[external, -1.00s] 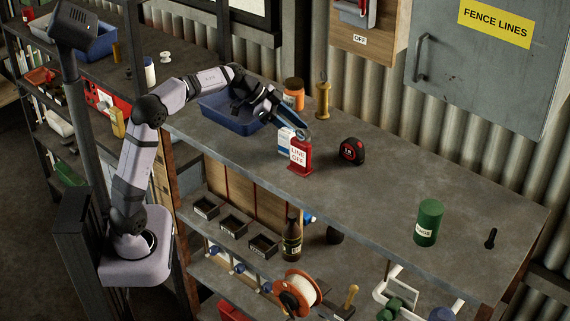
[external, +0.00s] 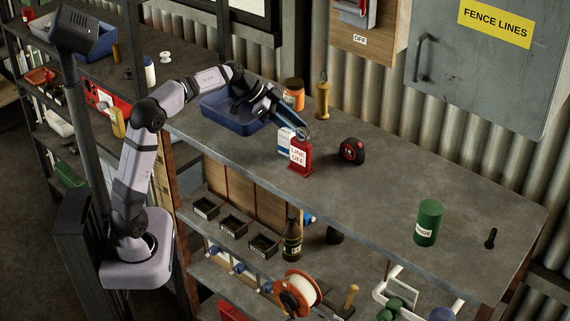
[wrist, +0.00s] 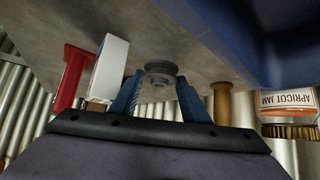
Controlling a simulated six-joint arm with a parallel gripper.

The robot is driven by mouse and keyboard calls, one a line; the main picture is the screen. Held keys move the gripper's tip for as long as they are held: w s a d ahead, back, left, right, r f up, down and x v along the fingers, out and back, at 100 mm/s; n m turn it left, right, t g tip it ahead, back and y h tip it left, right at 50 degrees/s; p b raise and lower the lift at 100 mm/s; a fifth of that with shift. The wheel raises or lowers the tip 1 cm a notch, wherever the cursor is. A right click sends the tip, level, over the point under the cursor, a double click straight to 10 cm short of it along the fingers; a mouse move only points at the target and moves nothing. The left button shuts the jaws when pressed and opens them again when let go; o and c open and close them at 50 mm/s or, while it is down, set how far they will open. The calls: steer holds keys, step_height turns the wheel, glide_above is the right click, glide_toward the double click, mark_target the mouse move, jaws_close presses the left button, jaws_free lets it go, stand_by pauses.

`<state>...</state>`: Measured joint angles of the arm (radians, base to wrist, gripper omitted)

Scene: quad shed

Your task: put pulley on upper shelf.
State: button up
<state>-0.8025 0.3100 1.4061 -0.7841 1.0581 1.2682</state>
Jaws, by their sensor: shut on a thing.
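The pulley (wrist: 160,70) is a small grey grooved wheel. In the wrist view it sits between the two blue fingertips of my gripper (wrist: 157,88), which is shut on it. The pulley shows there only as a small grey shape (external: 305,132) at the fingertips. I cannot tell whether it touches the shelf.
A blue bin (external: 228,110) stands beneath my forearm. A jam jar (external: 294,92) and a brass object (external: 322,102) stand behind my gripper. A tape measure (external: 351,151) lies to the right. Beyond it the shelf is clear up to a green canister (external: 428,222).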

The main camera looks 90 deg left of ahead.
step_height(320, 180, up, 10)
steer(key=s+d+b, duration=1)
steer(key=s+d, duration=0.4)
steer(key=shift+r, duration=0.4)
steer(key=shift+w, duration=0.1)
